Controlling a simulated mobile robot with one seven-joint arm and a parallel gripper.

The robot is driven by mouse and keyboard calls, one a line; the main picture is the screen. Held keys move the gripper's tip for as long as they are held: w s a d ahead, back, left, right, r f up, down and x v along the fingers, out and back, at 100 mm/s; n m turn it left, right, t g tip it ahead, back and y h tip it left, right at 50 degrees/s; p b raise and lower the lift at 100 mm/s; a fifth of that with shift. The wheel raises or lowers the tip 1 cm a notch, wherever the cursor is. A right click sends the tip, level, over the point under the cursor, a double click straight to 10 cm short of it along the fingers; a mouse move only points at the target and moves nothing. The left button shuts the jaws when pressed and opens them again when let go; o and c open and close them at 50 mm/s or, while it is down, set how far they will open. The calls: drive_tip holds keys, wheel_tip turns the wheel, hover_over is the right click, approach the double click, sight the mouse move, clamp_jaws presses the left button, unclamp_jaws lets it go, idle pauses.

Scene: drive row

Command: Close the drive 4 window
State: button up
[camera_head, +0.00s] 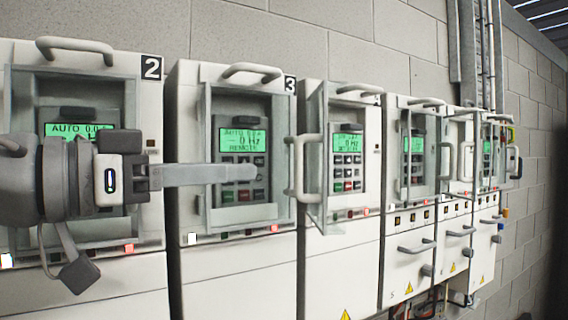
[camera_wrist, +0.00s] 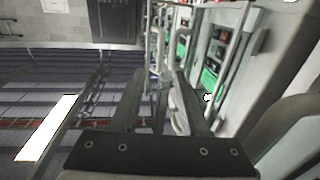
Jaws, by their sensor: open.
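The drive 4 cabinet (camera_head: 353,215) stands right of drive 3 in the head view, its number partly hidden. Its window (camera_head: 316,200) is swung outward, seen nearly edge-on, with a pale handle (camera_head: 301,165) on its left side. The green display and keypad (camera_head: 348,160) behind it show uncovered. My gripper (camera_head: 252,173) reaches in from the left, in front of drive 3's panel, its tips left of the drive 4 handle and apart from it. In the wrist view my gripper (camera_wrist: 158,78) is open, with two spread fingers. A pale handle shows beyond the right finger; which drive it belongs to I cannot tell.
Drive 2 (camera_head: 150,200) and drive 3 (camera_head: 190,150) stand left, with windows over their panels. More drives (camera_head: 398,210) continue right, some with protruding handles (camera_head: 417,247). A block wall (camera_head: 330,40) is behind.

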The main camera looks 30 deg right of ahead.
drive_tip(key=d, duration=0.3)
drive_tip(key=w+d+p, duration=0.1)
drive_tip(key=d, duration=0.5)
drive_tip(key=shift+w, duration=0.3)
drive_tip(key=shift+a, duration=0.1)
clamp_jaws()
idle(0.8)
